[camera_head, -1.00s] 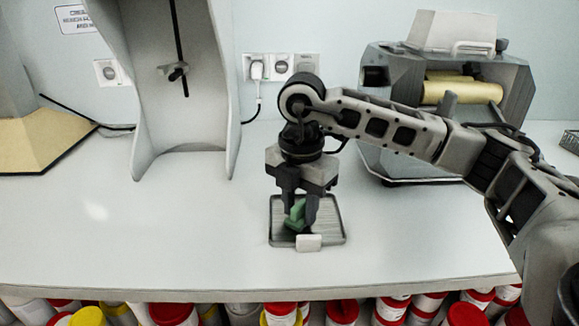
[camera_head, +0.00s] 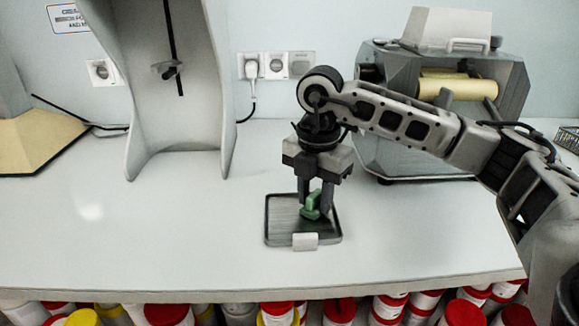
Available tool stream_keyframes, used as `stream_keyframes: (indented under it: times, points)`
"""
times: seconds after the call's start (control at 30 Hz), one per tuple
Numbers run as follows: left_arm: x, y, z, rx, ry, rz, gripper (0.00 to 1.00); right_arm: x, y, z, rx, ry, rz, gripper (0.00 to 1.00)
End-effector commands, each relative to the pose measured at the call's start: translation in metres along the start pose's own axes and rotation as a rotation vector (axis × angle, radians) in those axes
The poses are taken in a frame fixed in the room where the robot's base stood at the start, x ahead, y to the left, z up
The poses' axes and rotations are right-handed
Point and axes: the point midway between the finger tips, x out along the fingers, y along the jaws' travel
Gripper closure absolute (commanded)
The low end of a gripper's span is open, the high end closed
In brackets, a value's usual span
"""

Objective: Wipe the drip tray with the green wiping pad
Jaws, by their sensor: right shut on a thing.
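The drip tray (camera_head: 283,230) is a dark grey, shallow rectangular tray with a light tab at its front edge, lying flat on the white worktop. The green wiping pad (camera_head: 312,205) is between the fingers of my right gripper (camera_head: 315,208), which is shut on it. The pad is over the right part of the tray, and the fingers hide some of it. I cannot tell whether its underside touches the tray. My left gripper is not in view.
A grey machine with a yellow roller (camera_head: 457,87) stands at the back right, behind my right arm. A tall grey stand (camera_head: 180,120) is at the back left. The worktop (camera_head: 120,235) left of the tray is clear. Several tubs sit below the front edge.

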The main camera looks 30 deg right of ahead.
Motion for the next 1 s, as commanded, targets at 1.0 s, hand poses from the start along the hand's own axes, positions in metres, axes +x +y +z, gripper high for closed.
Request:
stream_keyframes:
  times: [1.0]
  points:
    - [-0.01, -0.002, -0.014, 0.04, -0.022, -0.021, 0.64, -0.034, 0.017, -0.056, 0.003, 0.001, -0.001, 0.86]
